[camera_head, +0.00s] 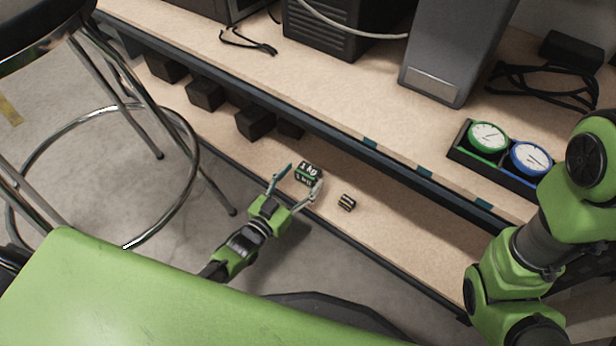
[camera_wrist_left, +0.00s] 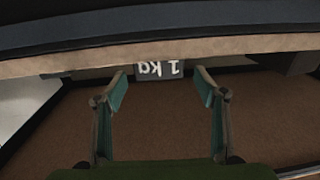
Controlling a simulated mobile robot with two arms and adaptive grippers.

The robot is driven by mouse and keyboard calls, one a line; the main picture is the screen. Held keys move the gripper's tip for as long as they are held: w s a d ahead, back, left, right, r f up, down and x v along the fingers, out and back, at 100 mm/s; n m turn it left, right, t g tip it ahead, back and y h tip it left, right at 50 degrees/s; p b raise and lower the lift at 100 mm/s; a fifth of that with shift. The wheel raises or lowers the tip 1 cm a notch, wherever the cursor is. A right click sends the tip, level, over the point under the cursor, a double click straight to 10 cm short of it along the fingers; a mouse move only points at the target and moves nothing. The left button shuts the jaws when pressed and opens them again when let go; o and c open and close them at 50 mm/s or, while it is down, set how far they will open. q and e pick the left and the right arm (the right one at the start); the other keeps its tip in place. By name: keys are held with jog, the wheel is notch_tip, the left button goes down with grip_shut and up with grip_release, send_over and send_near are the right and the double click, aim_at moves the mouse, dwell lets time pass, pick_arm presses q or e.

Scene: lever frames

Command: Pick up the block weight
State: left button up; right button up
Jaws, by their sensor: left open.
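The block weight (camera_head: 308,171) is a small dark block with white "1 kg" lettering and some green on it. It rests on the lower wooden shelf. In the left wrist view the block (camera_wrist_left: 160,69) shows its lettering upside down, centred just beyond the fingertips. My left gripper (camera_head: 303,176) is open, its two fingers spread to either side of the block's near side. In the left wrist view the open fingers (camera_wrist_left: 162,90) have an empty gap between them. My right arm shows at the right, but its gripper is out of view.
A small dark striped block (camera_head: 346,202) lies right of the weight. Several black blocks (camera_head: 205,94) line the lower shelf at left. The upper shelf edge (camera_head: 330,137) overhangs behind the weight. A two-dial gauge set (camera_head: 488,136) sits above. A metal stool (camera_head: 190,140) stands at left.

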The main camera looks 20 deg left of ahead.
aim_at(308, 170)
pick_arm(q)
jog(key=b+x, duration=0.2)
jog(key=x, duration=0.1)
jog(key=shift+w+f, duration=0.1)
jog(key=shift+f, duration=0.15)
jog(key=shift+w+d+r, duration=0.1)
jog(key=shift+w+d, duration=0.05)
jog(key=shift+w, duration=0.05)
grip_shut()
jog(key=shift+r, duration=0.25)
